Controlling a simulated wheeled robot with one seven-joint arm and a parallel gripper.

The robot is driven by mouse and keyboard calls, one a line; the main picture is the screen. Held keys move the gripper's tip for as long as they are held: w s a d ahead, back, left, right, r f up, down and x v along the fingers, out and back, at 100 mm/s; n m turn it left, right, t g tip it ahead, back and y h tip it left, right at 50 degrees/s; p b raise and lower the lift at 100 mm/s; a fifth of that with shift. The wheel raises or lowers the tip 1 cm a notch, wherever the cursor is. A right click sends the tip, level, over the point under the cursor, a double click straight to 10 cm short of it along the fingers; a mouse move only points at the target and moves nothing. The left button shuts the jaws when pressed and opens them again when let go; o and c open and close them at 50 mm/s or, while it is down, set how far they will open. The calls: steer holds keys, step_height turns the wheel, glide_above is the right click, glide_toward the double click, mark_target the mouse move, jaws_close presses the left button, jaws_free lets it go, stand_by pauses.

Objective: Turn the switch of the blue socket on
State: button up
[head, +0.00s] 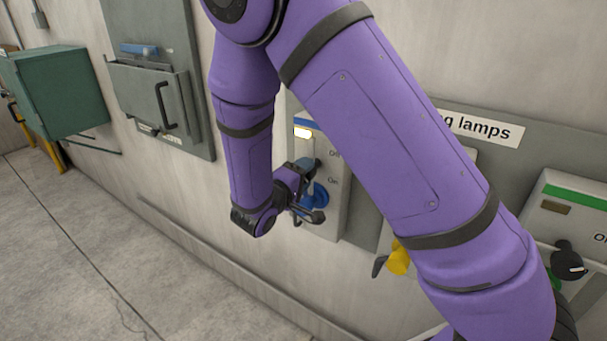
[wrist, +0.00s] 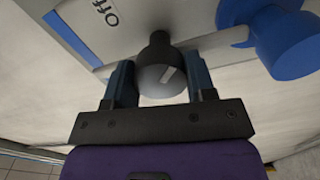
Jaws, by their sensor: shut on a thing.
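The switch (wrist: 160,52) of the blue socket is a dark round knob with a pale mark on its face. The blue socket (wrist: 290,44) juts out to its right in the wrist view and also shows in the head view (head: 319,194). My gripper (wrist: 160,76) has its two fingers on either side of the knob and is shut on it. In the head view my gripper (head: 304,180) is at the grey panel (head: 334,208) and partly hides the knob.
A pale lit indicator (head: 302,132) is under the panel's blue strip. A yellow socket (head: 398,259) and a green-striped panel (head: 570,200) are to the right, partly behind my arm. A grey box with a handle (head: 150,95) and a green cabinet (head: 62,90) are to the left.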

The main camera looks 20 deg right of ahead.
steer(key=o, duration=1.3)
steer(key=shift+c, duration=0.2)
steer(key=shift+a, duration=0.1)
steer(key=v, duration=1)
steer(key=shift+s+a, duration=0.25)
steer(key=s+d+r+m+g+y, duration=0.3)
steer(key=s+d+r+g, duration=0.25)
steer(key=d, duration=0.25)
steer(key=s+d+r+m+g+y, duration=0.2)
steer(key=s+d+r+g, duration=0.25)
steer(key=d+r, duration=0.2)
steer(key=s+d+r+t+y, duration=0.2)
steer(key=s+r+t+y, duration=0.2)
steer(key=s+r+y, duration=0.5)
steer(key=s, duration=0.3)
steer(key=shift+s+t+y, duration=0.15)
steer(key=shift+t+y, duration=0.15)
